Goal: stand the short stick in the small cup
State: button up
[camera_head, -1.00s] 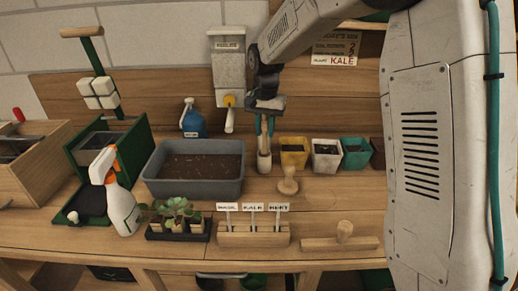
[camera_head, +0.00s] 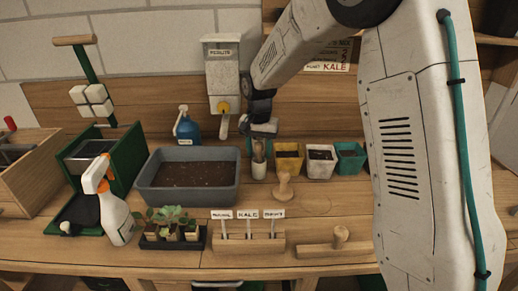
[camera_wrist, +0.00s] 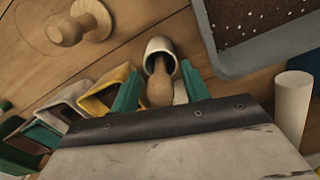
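The short stick (camera_wrist: 160,88) is a brown wooden peg with a rounded end. It leans in the mouth of the small white cup (camera_wrist: 157,46); its lower end is hidden inside. In the head view the cup (camera_head: 258,170) stands on the bench, with the stick (camera_head: 259,149) showing above its rim. My gripper (camera_wrist: 160,88) has its green fingers on either side of the stick, with small gaps visible, so it looks open. In the head view my gripper (camera_head: 258,146) is right above the cup, pointing down.
A grey soil tray (camera_head: 187,207) stands left of the cup. Yellow (camera_head: 289,168), white (camera_head: 320,172) and teal (camera_head: 351,169) pots stand to the right. A round-based wooden peg (camera_head: 284,184) stands in front. The perlite dispenser (camera_head: 223,80) hangs behind.

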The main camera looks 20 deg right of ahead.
notch_tip(320, 180, up, 11)
jog(key=shift+r, duration=0.1)
jog(key=shift+s+r, duration=0.1)
jog(key=shift+r, duration=0.55)
jog(key=s+d+r+n, duration=0.15)
jog(key=s+r, duration=0.35)
jog(key=s, duration=0.5)
jog(key=s+d+f+n, duration=0.1)
jog(key=s+n, duration=0.1)
jog(key=s, duration=1.2)
jog(key=s+f+n+t, duration=0.1)
jog(key=s+f+n, duration=0.1)
jog(key=s, duration=1.2)
jog(key=shift+d+f+n, duration=0.3)
jog(key=shift+d+n, duration=0.05)
jog(key=shift+n, duration=0.2)
jog(key=shift+w, duration=0.1)
